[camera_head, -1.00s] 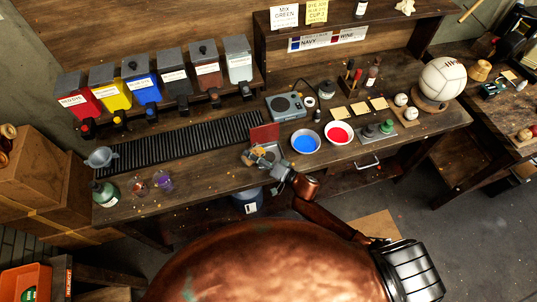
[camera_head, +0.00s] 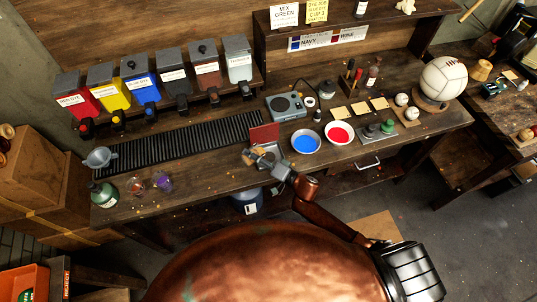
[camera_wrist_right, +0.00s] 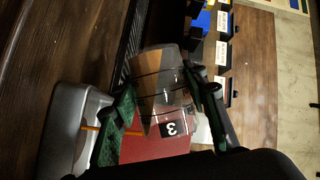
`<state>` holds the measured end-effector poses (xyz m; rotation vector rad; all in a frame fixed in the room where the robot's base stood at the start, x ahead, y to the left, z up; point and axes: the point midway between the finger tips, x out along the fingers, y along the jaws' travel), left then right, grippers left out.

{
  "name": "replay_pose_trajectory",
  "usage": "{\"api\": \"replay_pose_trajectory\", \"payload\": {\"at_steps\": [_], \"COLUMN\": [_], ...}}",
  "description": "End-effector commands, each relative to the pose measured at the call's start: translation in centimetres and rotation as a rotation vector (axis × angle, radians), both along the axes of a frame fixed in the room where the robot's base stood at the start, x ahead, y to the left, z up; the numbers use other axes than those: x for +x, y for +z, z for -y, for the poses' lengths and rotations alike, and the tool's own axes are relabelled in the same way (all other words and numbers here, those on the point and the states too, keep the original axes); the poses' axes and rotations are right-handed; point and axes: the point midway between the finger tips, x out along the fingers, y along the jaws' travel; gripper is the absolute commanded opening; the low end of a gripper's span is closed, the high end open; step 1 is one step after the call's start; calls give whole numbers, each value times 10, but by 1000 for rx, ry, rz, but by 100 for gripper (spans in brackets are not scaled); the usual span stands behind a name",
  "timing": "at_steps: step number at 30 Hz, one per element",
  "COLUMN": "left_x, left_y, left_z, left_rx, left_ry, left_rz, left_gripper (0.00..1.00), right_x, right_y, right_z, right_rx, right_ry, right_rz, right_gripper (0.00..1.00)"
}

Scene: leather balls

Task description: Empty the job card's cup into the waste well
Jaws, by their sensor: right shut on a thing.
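My right gripper (camera_head: 258,160) is at the front edge of the bench, in front of a grey metal well with a raised red panel (camera_head: 264,134). In the right wrist view, its green-padded fingers (camera_wrist_right: 160,106) are shut on a clear cup (camera_wrist_right: 158,80) marked 3. The well's grey rim (camera_wrist_right: 62,128) is beside the fingers, with the red panel (camera_wrist_right: 150,148) behind the cup. Two other small cups, one reddish (camera_head: 137,186) and one purple (camera_head: 164,182), stand at the bench's left. A yellow job card (camera_head: 316,11) is on the shelf; its text is blurred.
A blue bowl (camera_head: 305,142) and a red bowl (camera_head: 339,134) sit just right of the well. A ribbed black mat (camera_head: 190,142) runs left of it, below several dye dispensers (camera_head: 145,88). A scale (camera_head: 286,106) stands behind.

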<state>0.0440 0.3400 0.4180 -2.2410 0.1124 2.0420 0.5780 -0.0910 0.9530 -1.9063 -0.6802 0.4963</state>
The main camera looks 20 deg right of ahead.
Motion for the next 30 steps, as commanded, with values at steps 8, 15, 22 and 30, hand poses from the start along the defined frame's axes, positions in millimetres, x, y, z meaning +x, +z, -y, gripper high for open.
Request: {"api": "replay_pose_trajectory", "payload": {"at_steps": [8, 15, 22, 30], "left_x": [0, -1, -1, -1], "left_y": [-3, -5, -8, -10], "left_z": [0, 0, 0, 0], "left_rx": [0, 0, 0, 0], "left_ry": [0, 0, 0, 0], "left_rz": [0, -1, -1, -2], "left_gripper": [40, 40, 40, 40], "right_x": [0, 0, 0, 0], "right_y": [1, 2, 3, 4], "right_z": [0, 1, 0, 1], "right_rx": [20, 36, 52, 71], "right_ry": [0, 0, 1, 1], "right_rz": [-5, -10, -15, -22], "right_gripper": [13, 13, 13, 13]}}
